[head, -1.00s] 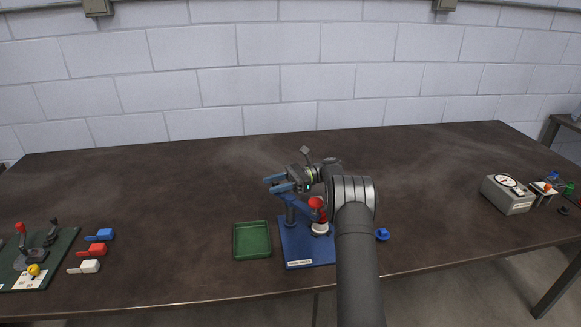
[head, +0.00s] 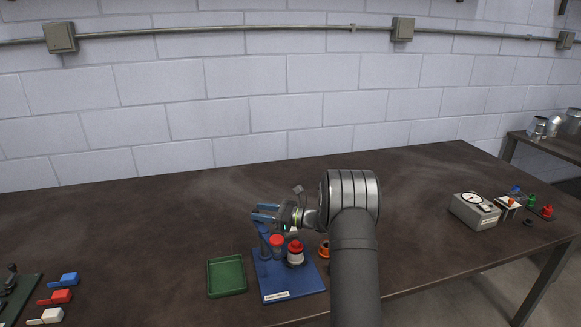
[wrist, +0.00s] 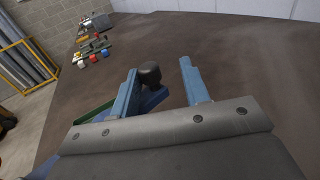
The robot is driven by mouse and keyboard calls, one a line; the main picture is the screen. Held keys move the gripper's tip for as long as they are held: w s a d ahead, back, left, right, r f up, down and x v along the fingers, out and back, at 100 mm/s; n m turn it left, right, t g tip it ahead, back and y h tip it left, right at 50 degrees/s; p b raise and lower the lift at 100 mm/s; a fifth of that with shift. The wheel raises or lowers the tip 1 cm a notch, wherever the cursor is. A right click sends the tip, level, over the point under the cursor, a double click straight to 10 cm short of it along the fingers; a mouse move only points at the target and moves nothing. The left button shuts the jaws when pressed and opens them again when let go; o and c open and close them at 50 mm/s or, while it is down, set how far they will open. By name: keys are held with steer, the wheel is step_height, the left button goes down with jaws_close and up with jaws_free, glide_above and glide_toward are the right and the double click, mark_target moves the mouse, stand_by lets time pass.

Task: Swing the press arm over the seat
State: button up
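The press stands on a blue base (head: 290,285) in the head view, with a blue post (head: 264,243) at its left. A red part (head: 277,241) is beside the post, left of a white seat (head: 295,260) with a red piece on top. The press arm itself is mostly hidden under my gripper. My gripper (head: 263,212) is above the post, its blue fingers pointing left and spread apart. In the wrist view a dark knob (wrist: 150,74) shows between the open fingers, nearer the left one; I cannot tell whether they touch.
A green tray (head: 227,276) lies left of the base. An orange part (head: 324,249) sits at its right, partly behind my arm. Blue, red and white pieces (head: 60,297) lie far left. A grey gauge box (head: 474,212) stands right. The table behind the press is clear.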

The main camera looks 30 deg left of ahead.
steer(key=w+d+m+t, duration=0.1)
steer(key=d+m+t, duration=0.3)
steer(key=d, duration=1.5)
steer(key=s+a+r+n+g+h, duration=0.2)
steer(key=s+r+n+h, duration=0.3)
steer(key=n, duration=0.7)
steer(key=s+a+r+n+g+h, duration=0.1)
steer(key=s+a+r+n+g, duration=0.15)
steer(key=r+n, duration=0.6)
steer(key=s+d+r+n+t+h, duration=0.1)
steer(key=s+r+n+t+h, duration=0.1)
steer(key=r+n, duration=0.4)
steer(key=s+d+r+n+t+h, duration=0.1)
steer(key=r+n, duration=0.5)
steer(key=n, duration=1)
steer(key=shift+s+t+h, duration=0.7)
steer(key=shift+t+h, duration=0.25)
steer(key=shift+h, duration=0.55)
steer(key=shift+d, duration=0.1)
